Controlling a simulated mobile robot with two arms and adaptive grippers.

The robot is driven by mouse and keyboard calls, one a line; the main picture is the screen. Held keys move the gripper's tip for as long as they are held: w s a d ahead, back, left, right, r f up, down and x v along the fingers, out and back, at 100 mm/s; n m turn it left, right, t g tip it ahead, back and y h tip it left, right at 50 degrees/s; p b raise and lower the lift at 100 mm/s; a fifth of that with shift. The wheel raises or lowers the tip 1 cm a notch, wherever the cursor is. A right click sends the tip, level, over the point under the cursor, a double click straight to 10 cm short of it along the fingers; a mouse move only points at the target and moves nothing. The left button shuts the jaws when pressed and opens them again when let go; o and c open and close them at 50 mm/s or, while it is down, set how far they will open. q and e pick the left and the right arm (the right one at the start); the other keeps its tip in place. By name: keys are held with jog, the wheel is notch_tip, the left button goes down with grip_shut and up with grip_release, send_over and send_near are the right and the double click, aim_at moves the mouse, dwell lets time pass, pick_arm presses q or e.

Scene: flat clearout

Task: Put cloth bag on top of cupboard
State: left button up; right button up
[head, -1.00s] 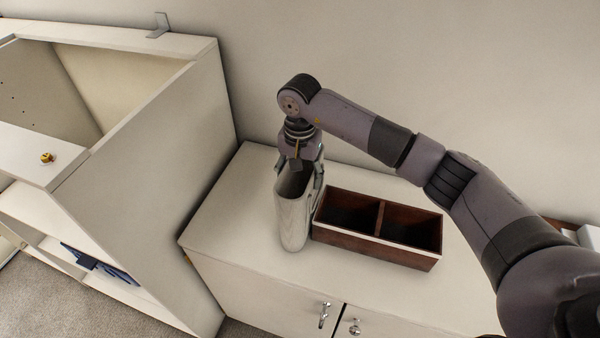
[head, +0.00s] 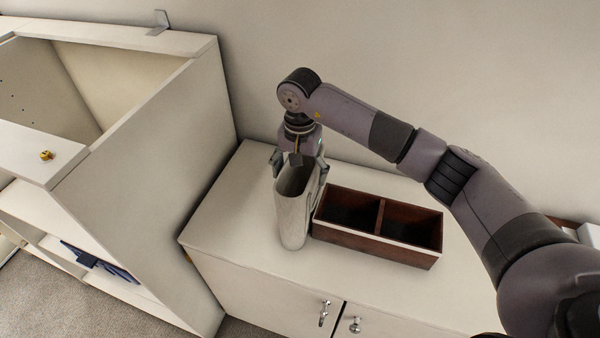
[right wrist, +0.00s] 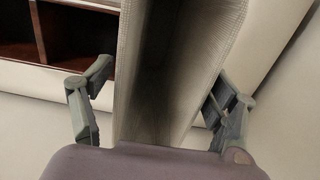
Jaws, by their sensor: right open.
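The cloth bag (head: 292,217) is pale, tall and open at the top. It stands upright on the white top of the cupboard (head: 222,215), left of a wooden box. My right gripper (head: 298,178) is open, with its fingers on either side of the bag's upper part. In the right wrist view the bag (right wrist: 180,70) rises between the two spread fingers (right wrist: 160,105), with gaps visible on both sides. The bag's base is partly hidden from the wrist camera. My left gripper is not in view.
A dark wooden box (head: 374,247) with two compartments stands close to the bag's right side. A taller white shelf unit (head: 150,165) stands to the left, with a small golden object (head: 46,155) on it. The wall is behind. The cupboard's front left top is clear.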

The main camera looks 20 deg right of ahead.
notch_tip(320, 180, up, 11)
jog(key=b, duration=0.4)
jog(key=shift+r, duration=0.2)
